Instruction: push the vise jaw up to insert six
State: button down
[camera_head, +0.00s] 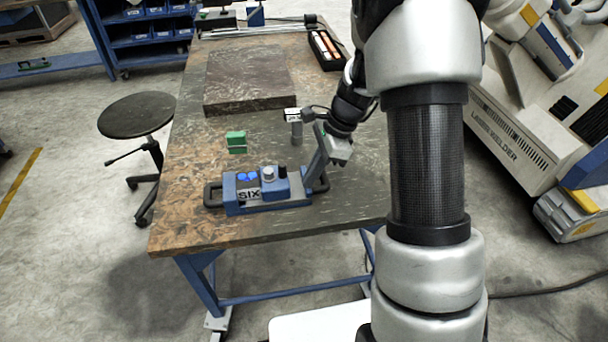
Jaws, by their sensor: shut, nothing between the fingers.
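A blue vise-like block (231,199) with dark loop handles at both ends lies on the near part of the table. A label reading SIX (249,195) is on its front face. Blue round pieces, a grey knob (268,173) and a dark knob sit along its top. A slanted grey bar (315,168) rises at its right end; I cannot tell whether it is the jaw. My gripper (339,151) is just right of this bar, shut and empty, pointing down. I cannot tell whether it touches the bar. Its fingertips are small and partly unclear.
A green block (236,139) stands behind the vise. A small grey post with a white-topped device (295,122) stands behind the bar. A raised stone slab (248,80) and a dark tray (326,48) are farther back. The table (180,205) is clear at left.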

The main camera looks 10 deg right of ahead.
jog(key=p+v, duration=0.1)
jog(key=v, duration=0.9)
jog(key=shift+d+p, duration=0.35)
jog(key=shift+d, duration=0.2)
jog(key=s+a+r+n+t+h, duration=0.1)
jog(key=s+r+n+t+h, duration=0.15)
jog(key=s+r+n, duration=0.65)
jog(key=s+a+r+n+t+h, duration=0.25)
jog(key=s+r+n, duration=0.45)
jog(key=s, duration=0.5)
notch_tip(320, 180, up, 12)
jog(key=n+p, duration=0.2)
jog(key=p, duration=1)
jog(key=shift+d+f+t+y, duration=0.25)
jog(key=shift+d+t+y, duration=0.05)
jog(key=shift+d, duration=0.2)
jog(key=shift+s+d, duration=0.1)
